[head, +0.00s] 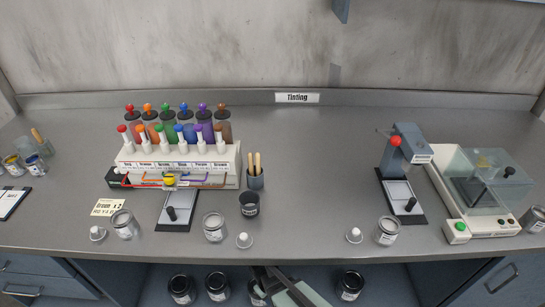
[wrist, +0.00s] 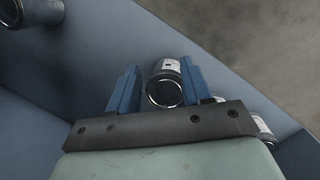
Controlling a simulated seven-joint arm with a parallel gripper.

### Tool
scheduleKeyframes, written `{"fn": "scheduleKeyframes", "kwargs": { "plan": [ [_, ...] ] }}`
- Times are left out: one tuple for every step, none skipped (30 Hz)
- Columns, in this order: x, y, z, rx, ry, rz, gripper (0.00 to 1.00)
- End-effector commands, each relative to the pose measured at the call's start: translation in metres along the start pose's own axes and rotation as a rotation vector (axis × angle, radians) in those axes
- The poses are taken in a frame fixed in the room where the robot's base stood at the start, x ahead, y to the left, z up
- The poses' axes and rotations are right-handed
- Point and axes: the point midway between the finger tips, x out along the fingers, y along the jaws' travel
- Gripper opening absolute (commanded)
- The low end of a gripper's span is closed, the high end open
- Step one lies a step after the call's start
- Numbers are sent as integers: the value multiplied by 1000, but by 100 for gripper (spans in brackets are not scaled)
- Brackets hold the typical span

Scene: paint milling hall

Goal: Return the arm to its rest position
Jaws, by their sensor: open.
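My gripper (wrist: 160,70) is open, with its two blue fingers spread apart in the wrist view. A dark-topped can (wrist: 166,86) with a white label shows between the fingers in that view. I cannot tell how far it is from them, but nothing is seen gripped. In the head view the end of my arm shows at the bottom edge, low in front of the bench, beside a can (head: 256,292) that it partly hides. The fingertips are not clear there.
More cans stand under the bench, including one at left (head: 181,288) and one at right (head: 350,284). The bench top (head: 310,190) holds a colour dispenser (head: 180,178), a press (head: 402,165), a clear-lidded machine (head: 480,190) and small cans near its front edge. Its middle is largely clear.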

Motion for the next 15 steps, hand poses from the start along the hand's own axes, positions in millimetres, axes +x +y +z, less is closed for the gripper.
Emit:
{"fn": "scheduleKeyframes", "kwargs": {
  "plan": [
    [5,7,22,48,-30,-20,49],
    [7,11,32,74,-47,-32,49],
    [11,14,47,107,-70,-48,49],
    [14,17,57,133,-87,-59,49],
    [16,19,68,159,-104,-71,49],
    [19,22,82,194,-127,-88,49],
    [21,23,92,220,-144,-101,49],
    [23,24,103,245,-160,-114,49],
    [24,25,116,278,-183,-131,49],
    [26,26,127,305,-199,-144,49],
    [27,26,137,330,-216,-158,49],
    [28,25,150,363,-239,-176,49],
    [29,25,160,388,-255,-190,49],
    [30,24,170,413,-271,-203,49],
    [31,22,182,446,-293,-222,49]
  ]
}}
